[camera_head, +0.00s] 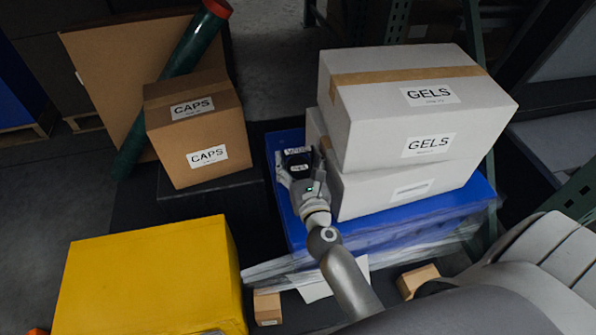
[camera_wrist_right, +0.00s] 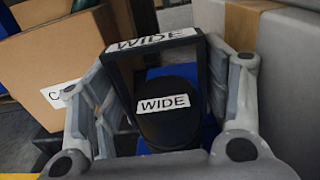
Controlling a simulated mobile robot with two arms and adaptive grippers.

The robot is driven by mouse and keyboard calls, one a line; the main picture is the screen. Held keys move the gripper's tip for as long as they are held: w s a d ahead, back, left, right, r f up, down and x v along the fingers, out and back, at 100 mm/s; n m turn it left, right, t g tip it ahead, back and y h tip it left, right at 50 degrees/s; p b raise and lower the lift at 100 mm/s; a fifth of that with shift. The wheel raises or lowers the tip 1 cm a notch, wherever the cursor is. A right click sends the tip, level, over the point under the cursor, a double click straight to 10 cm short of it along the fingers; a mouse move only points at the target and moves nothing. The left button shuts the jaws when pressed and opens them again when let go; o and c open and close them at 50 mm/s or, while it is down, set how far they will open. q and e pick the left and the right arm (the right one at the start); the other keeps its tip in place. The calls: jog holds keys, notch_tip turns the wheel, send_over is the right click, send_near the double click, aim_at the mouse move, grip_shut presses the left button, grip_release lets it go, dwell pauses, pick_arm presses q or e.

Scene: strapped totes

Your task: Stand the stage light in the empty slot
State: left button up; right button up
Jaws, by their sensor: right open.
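The stage light is a black round-bodied lamp with a black yoke, and both parts carry white WIDE labels. In the head view the stage light (camera_head: 297,158) is on the blue surface (camera_head: 284,208), left of the white boxes. In the right wrist view the stage light (camera_wrist_right: 165,125) is between the fingers of my right gripper (camera_wrist_right: 172,100). The fingers are spread on either side of it, and I cannot tell whether they touch it. My right gripper (camera_head: 299,172) also shows in the head view. I cannot make out an empty slot. My left gripper is not in view.
Two stacked white GELS boxes (camera_head: 420,110) stand close to the right of my right gripper. A brown CAPS box (camera_head: 195,130) and a leaning green tube (camera_head: 180,70) are to the left. A yellow box (camera_head: 150,280) is at the front left. Clear wrap hangs at the blue surface's front.

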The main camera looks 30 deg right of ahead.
jog(key=shift+w, duration=0.1)
grip_shut()
jog(key=shift+r, duration=0.1)
dwell(0.4)
jog(key=shift+r, duration=0.1)
